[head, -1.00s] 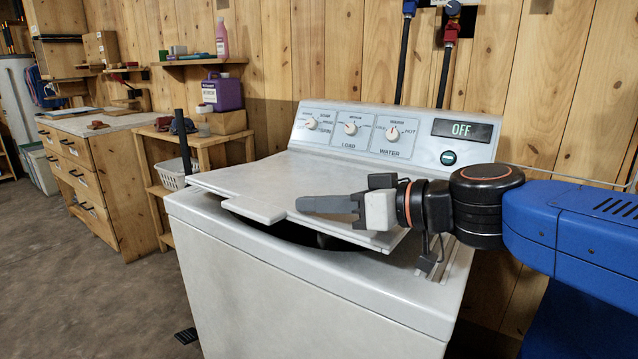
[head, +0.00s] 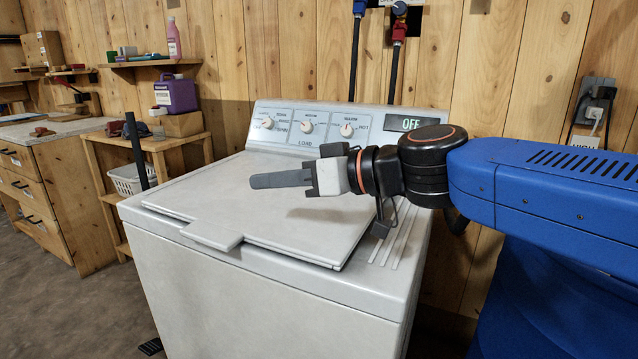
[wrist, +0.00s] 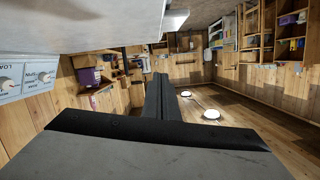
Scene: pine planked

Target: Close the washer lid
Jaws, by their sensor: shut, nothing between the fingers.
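The white washer (head: 260,310) stands in front of the plank wall. Its lid (head: 240,215) lies down over the top opening, nearly flat, with a thin dark gap along its front right edge. The lid's front tab (head: 212,234) sticks out over the front rim. My gripper (head: 254,181) is shut and empty, pointing left above the lid, apparently clear of it. In the wrist view the shut fingers (wrist: 160,98) point into the room, and the white washer top (wrist: 70,25) shows at the upper left.
The control panel (head: 340,128) with its knobs and OFF display stands behind the lid. A wooden side table (head: 150,143) with a white basket (head: 128,180) is at the left. Hoses (head: 355,60) run down the wall behind.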

